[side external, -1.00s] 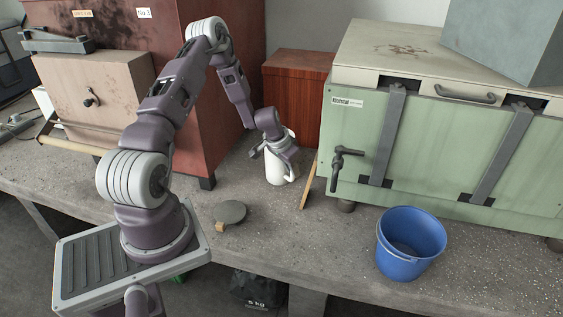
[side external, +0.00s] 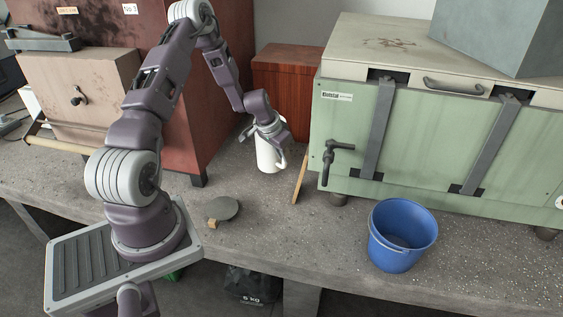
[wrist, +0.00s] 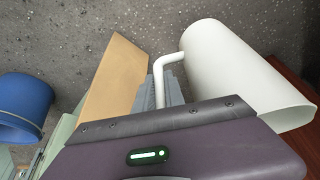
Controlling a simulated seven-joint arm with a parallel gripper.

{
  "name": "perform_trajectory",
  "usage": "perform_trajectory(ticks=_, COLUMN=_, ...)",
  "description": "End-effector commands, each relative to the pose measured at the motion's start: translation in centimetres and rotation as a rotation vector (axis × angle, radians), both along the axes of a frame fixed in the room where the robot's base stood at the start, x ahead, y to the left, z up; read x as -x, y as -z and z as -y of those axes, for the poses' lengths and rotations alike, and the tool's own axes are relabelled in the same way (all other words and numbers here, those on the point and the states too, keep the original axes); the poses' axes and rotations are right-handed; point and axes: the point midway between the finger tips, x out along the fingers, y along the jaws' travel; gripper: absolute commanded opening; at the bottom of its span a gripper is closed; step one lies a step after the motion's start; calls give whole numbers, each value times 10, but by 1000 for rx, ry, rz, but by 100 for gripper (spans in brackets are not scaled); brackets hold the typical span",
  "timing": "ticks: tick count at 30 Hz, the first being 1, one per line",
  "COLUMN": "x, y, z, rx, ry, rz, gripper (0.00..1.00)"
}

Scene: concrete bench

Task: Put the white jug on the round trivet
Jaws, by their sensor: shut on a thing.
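The white jug (side external: 268,156) is upright, or nearly so, on or just above the bench between the red-brown box and the green cabinet. My gripper (side external: 270,133) is at its top and is shut on it. In the wrist view the jug (wrist: 235,70) fills the right side, and its bent handle (wrist: 160,82) runs down to the grey finger pads, which are mostly hidden. I cannot tell whether its base touches the bench. The round trivet (side external: 226,208), a dark grey disc, lies on the bench nearer my base, with nothing on it.
A small wooden block (side external: 212,224) is at the trivet's front edge. A thin wooden board (side external: 300,180) leans by the green cabinet (side external: 420,140), close right of the jug; it also shows in the wrist view (wrist: 113,75). A blue bucket (side external: 402,238) stands front right. Bench between jug and trivet is clear.

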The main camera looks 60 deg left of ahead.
Motion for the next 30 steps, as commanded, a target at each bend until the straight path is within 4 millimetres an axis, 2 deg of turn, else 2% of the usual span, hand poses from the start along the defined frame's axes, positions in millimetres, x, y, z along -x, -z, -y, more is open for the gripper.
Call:
perform_trajectory(ticks=1, x=-2, y=-15, z=-2, rx=-7, ry=2, rz=6, gripper=0)
perform_trajectory(ticks=3, x=-1, y=-32, z=-2, rx=-8, ry=1, rz=6, gripper=0)
perform_trajectory(ticks=6, x=-1, y=-51, z=-1, rx=-5, ry=0, rz=4, gripper=0)
perform_trajectory(ticks=9, x=-3, y=-64, z=1, rx=-4, ry=-30, rz=2, gripper=0)
perform_trajectory(ticks=12, x=-8, y=-72, z=4, rx=-5, ry=-162, rz=2, gripper=0)
perform_trajectory(ticks=18, x=-3, y=-79, z=-4, rx=-5, ry=-558, rz=2, gripper=0)
perform_trajectory(ticks=30, x=27, y=-81, z=-15, rx=1, ry=-951, rz=2, gripper=0)
